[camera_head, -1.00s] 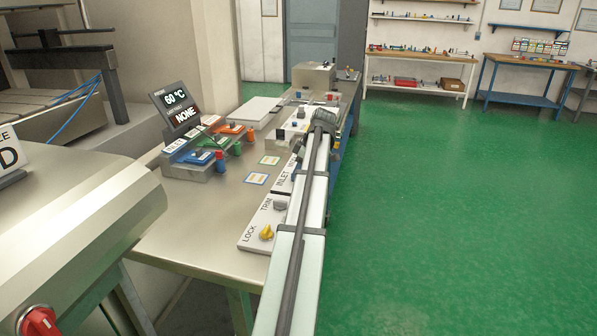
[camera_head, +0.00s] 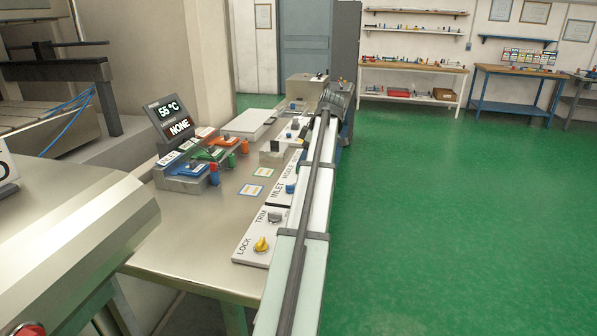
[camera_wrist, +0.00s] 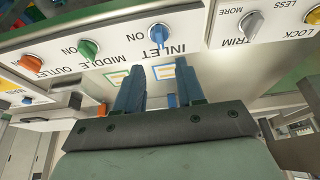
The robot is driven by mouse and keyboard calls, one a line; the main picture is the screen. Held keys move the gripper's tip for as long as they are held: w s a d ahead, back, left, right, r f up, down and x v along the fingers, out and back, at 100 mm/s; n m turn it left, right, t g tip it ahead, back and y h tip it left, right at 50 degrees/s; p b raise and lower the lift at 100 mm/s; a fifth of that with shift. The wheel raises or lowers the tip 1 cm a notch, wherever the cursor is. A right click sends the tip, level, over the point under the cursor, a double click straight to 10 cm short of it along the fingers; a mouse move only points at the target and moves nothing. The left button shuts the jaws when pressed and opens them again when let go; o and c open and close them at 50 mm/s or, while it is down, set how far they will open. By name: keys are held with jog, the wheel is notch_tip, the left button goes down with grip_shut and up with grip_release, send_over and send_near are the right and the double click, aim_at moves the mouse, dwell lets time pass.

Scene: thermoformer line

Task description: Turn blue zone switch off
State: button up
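The blue zone switch is a blue knob (camera_wrist: 158,33) beside the INLET label on a white strip, which appears upside down in the wrist view. An ON mark is printed to its left. I cannot tell its exact setting. It also shows as a blue knob (camera_head: 291,187) beside my arm in the head view. My gripper (camera_wrist: 162,68) is open, its two blue-grey fingers spread below the strip in the picture and apart from the knob. A blue post (camera_wrist: 172,100) shows between the fingers; I cannot tell its depth. In the head view my arm hides the fingers.
A green knob (camera_wrist: 88,48) and an orange knob (camera_wrist: 32,63) share the strip. A yellow LOCK knob (camera_head: 261,244) and grey TRIM knob (camera_head: 275,217) are nearer. The display (camera_head: 171,118) reads 55 °C and NONE. Blue, green and orange posts stand on the bench's left.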

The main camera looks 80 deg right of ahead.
jog(key=shift+v, duration=1.85)
jog(key=shift+f, duration=0.1)
